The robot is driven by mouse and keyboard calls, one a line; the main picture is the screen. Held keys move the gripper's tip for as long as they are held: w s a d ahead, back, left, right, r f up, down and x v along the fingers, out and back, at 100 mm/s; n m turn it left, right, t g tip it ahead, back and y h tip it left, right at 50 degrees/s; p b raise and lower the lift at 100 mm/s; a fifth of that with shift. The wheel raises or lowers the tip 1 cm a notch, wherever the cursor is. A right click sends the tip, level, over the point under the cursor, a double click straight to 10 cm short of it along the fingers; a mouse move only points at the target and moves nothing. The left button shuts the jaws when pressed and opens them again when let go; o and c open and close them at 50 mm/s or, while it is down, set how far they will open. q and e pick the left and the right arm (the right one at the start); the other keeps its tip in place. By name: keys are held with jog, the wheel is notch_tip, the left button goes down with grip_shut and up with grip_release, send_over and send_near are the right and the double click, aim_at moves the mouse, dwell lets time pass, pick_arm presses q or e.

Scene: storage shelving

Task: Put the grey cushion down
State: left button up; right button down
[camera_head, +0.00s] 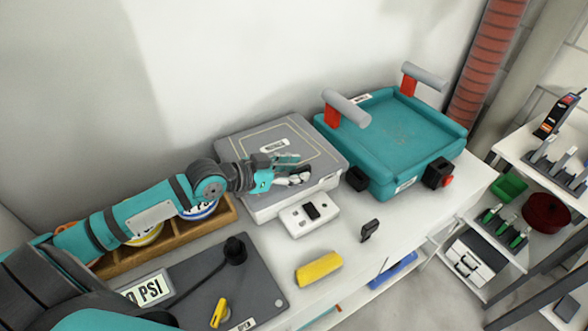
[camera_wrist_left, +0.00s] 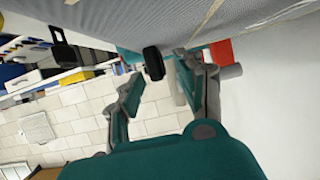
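A flat grey slab (camera_head: 285,135) with a pale outline and a label lies on top of a white box. I cannot tell whether it is the grey cushion, and no other cushion stands out. My left gripper (camera_head: 285,174) is over the slab's front part. In the left wrist view my left gripper (camera_wrist_left: 165,88) has its fingers apart with nothing between them. The grey slab (camera_wrist_left: 215,22) fills the top of that view, close beside the fingers. My right gripper is not in view.
A teal tray (camera_head: 405,130) with grey rollers on red posts stands right of the box. A wooden crate (camera_head: 180,242) holding round items is at left. A yellow block (camera_head: 318,269) and a dark grey panel (camera_head: 262,290) lie in front.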

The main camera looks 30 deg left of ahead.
pick_arm(q)
jog(key=shift+s+r, duration=0.1)
jog(key=shift+r, duration=0.05)
jog(key=p+v, duration=0.8)
jog(key=v, duration=0.2)
jog(key=shift+r+p, duration=0.1)
jog(key=shift+p, duration=0.2)
jog(key=shift+p+v, duration=0.75)
jog(key=shift+v, duration=0.05)
jog(key=shift+a, duration=0.1)
